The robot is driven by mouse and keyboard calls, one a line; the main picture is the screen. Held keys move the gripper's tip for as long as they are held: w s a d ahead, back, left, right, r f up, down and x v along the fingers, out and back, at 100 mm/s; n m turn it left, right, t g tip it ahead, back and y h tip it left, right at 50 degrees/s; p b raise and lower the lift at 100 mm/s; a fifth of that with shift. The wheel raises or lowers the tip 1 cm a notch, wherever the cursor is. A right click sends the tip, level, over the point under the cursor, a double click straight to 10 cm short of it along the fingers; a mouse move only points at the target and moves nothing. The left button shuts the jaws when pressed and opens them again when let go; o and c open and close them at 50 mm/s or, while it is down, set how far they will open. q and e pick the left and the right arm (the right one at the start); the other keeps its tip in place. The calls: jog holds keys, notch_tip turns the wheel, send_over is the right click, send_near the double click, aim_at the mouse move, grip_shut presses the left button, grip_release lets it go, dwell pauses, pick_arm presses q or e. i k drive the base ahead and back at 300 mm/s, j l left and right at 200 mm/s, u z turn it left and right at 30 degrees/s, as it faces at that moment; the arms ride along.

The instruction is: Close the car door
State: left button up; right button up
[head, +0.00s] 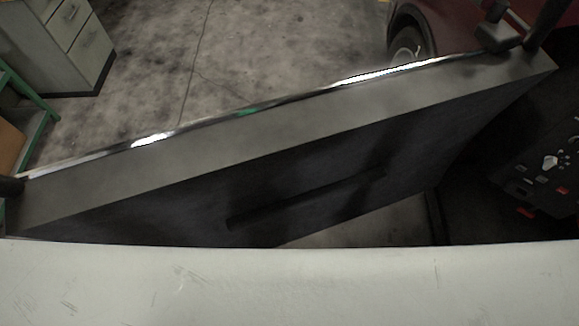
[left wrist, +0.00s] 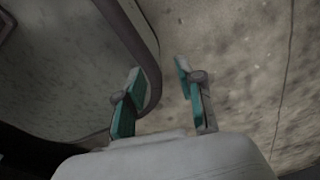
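The car door (head: 290,115) stands open, seen from above in the head view. It slants from the lower left to the car at the upper right. Its dark inner panel (head: 330,165) with a long handle faces me. The dark red car (head: 465,22) is at the upper right. In the left wrist view my left gripper (left wrist: 160,70) is open, its teal-padded fingers apart. A grey panel with a dark rounded edge (left wrist: 148,50), probably the door, lies beside the left finger; I cannot tell if they touch. My right gripper is in neither view.
A grey drawer cabinet (head: 75,40) stands at the upper left, with a green-framed stand (head: 35,125) below it. The car's wheel (head: 405,45) is beyond the door. The concrete floor (head: 260,45) between cabinet and car is clear.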

aim_at(270, 174)
jog(key=k+j, duration=0.1)
jog(key=j, duration=0.3)
jog(key=k+j, duration=0.1)
jog(key=j, duration=0.3)
jog(key=k+j, duration=0.1)
jog(key=j, duration=0.3)
jog(key=k+j, duration=0.1)
jog(key=j, duration=0.3)
